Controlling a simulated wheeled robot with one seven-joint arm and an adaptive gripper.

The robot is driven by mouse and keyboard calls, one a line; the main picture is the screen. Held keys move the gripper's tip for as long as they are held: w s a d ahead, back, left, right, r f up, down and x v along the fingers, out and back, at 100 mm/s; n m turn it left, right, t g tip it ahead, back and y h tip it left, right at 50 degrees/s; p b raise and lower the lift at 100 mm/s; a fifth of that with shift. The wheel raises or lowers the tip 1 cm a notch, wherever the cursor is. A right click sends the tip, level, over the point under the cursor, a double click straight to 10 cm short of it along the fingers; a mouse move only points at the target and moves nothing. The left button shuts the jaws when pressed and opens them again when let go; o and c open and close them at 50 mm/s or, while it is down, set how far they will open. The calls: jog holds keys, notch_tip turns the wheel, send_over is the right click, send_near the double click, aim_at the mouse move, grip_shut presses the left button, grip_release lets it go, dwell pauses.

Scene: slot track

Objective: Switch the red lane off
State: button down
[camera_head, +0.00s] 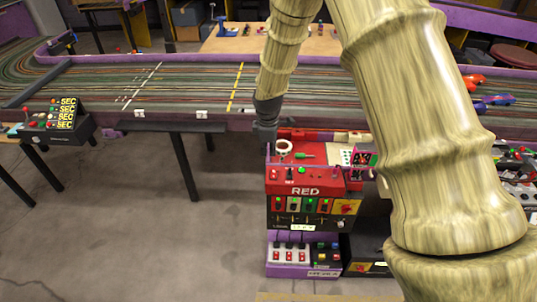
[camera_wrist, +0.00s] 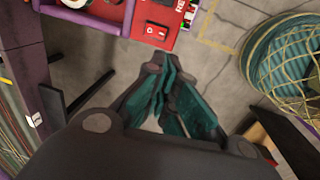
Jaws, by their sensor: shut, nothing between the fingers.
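The red control box marked RED (camera_head: 305,191) stands below the track's near edge in the head view. Its sloped red top carries small switches and a lit green lamp (camera_head: 301,170); a row of coloured switches is on the front below the word. I cannot tell which way the switches are set. My gripper (camera_head: 265,140) hangs at the box's upper left corner. In the wrist view my gripper (camera_wrist: 163,70) is shut and empty, its tips just below the red panel (camera_wrist: 176,38), near a small red switch plate (camera_wrist: 155,32). Contact cannot be told.
The slot track (camera_head: 200,85) runs across behind the box. Another control box (camera_head: 60,122) stands at the left. My arm covers much of the right side. Open floor lies in front.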

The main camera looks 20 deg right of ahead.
dwell(0.3)
jog(key=s+a+f+m, duration=0.1)
jog(key=s+f+m, duration=0.3)
jog(key=s+f, duration=0.85)
jog(key=s+f+m, duration=0.3)
jog(key=s+f, duration=0.1)
jog(key=s, duration=0.7)
jog(key=s+f+m+g, duration=0.1)
jog(key=s+f+m, duration=0.2)
jog(key=s, duration=0.8)
jog(key=s+f+m, duration=0.4)
jog(key=s+f, duration=0.1)
jog(key=s, duration=0.6)
jog(key=shift+a+y, duration=0.2)
jog(key=shift+y, duration=0.1)
